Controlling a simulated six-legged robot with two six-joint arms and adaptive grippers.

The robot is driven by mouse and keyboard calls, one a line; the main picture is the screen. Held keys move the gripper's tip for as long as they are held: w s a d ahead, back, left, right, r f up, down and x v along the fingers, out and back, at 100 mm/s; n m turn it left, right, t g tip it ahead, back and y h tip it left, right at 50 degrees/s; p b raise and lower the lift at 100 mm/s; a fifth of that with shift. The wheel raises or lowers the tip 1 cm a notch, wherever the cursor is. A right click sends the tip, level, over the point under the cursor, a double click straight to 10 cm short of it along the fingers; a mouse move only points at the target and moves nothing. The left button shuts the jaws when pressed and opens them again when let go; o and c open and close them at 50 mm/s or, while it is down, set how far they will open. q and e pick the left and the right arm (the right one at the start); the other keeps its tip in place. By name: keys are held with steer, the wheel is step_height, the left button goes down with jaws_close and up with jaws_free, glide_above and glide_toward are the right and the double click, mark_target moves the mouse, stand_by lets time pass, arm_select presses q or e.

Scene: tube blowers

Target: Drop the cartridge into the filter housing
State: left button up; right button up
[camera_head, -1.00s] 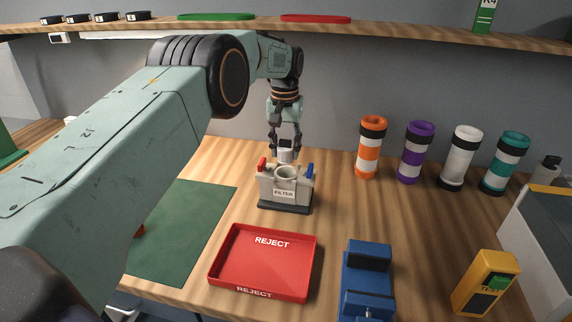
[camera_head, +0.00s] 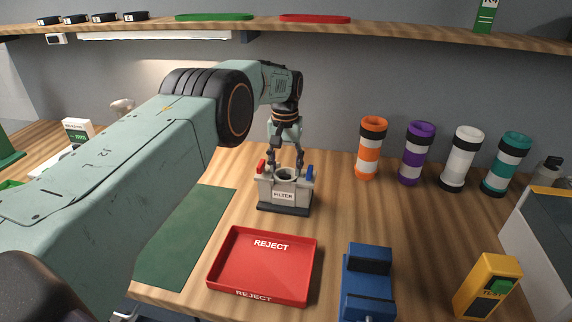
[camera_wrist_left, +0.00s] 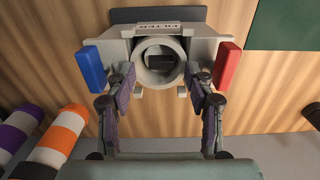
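The grey filter housing (camera_head: 284,194), labelled FILTER, stands upright on the bench with a red lever and a blue lever at its sides. It also shows in the left wrist view (camera_wrist_left: 162,44). My left gripper (camera_head: 285,166) points down at the housing's round mouth, and its fingers are spread on either side of the mouth in the left wrist view (camera_wrist_left: 161,75). Nothing shows between the fingertips. A dark rectangular piece (camera_wrist_left: 160,61) shows inside the round opening; it may be the cartridge's top, but I cannot tell surely. My right gripper is out of view.
A red REJECT tray (camera_head: 263,268) and a blue fixture (camera_head: 367,285) stand in front. Orange (camera_head: 371,148), purple (camera_head: 416,153), white (camera_head: 461,158) and teal (camera_head: 507,164) banded tubes stand right. A green mat (camera_head: 185,240) lies left. A yellow device (camera_head: 487,284) stands front right.

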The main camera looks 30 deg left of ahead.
mark_target(286, 176)
arm_select(q)
steer(key=shift+o, duration=0.6)
steer(key=shift+s+r, duration=0.25)
steer(key=shift+d, duration=0.2)
steer(key=shift+w+r, duration=0.3)
steer(key=shift+r, duration=0.15)
step_height(286, 176, up, 11)
steer(key=shift+s+a+r, duration=0.15)
steer(key=shift+s, duration=0.05)
steer(key=shift+r, duration=0.1)
